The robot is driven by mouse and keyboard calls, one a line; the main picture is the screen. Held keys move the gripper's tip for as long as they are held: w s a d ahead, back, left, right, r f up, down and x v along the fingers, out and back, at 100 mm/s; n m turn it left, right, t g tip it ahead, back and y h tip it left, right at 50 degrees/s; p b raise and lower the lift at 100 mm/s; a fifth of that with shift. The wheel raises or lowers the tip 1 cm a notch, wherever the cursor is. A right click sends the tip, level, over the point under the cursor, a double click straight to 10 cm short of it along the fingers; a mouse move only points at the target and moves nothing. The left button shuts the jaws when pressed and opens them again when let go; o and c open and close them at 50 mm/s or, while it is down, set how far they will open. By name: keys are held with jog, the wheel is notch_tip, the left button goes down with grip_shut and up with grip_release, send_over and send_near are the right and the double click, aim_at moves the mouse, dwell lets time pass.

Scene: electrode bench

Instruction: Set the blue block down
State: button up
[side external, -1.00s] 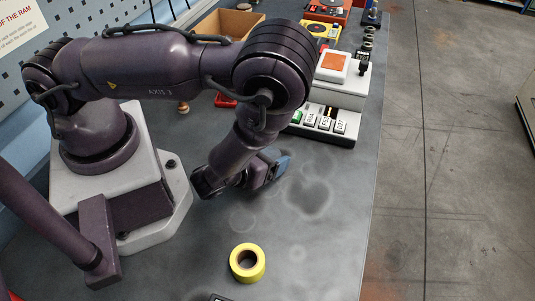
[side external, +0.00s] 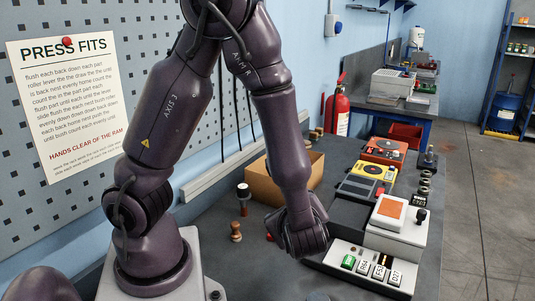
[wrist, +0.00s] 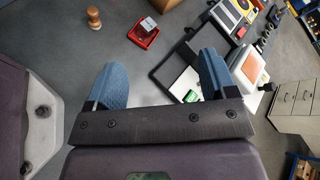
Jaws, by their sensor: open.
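I cannot make out a separate blue block in either current view. In the side view the end of my arm (side external: 303,232) hangs over the bench, just left of the button-and-label unit, and its fingers are hidden behind it.
A unit with an orange pad (side external: 393,211) and labelled keys (side external: 371,269) stands at the right. A cardboard box (side external: 284,179) sits behind my gripper. A wooden knob (wrist: 95,19) and a red tray (wrist: 143,36) lie beyond my fingers. A red extinguisher (side external: 337,108) stands farther back.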

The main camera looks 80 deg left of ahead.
jog(key=s+d+r+n+t+h, duration=0.1)
jog(key=s+d+r+n+h, duration=0.1)
jog(key=r+n+h, duration=0.4)
jog(key=s+d+r+n+t+h, duration=0.1)
jog(key=s+d+r+n+h, duration=0.1)
jog(key=s+r+n+h, duration=0.2)
notch_tip(320, 180, up, 6)
jog(key=n+h, duration=0.2)
jog(key=n, duration=0.2)
jog(key=shift+f+t+h, duration=0.15)
jog(key=shift+t+h, duration=0.15)
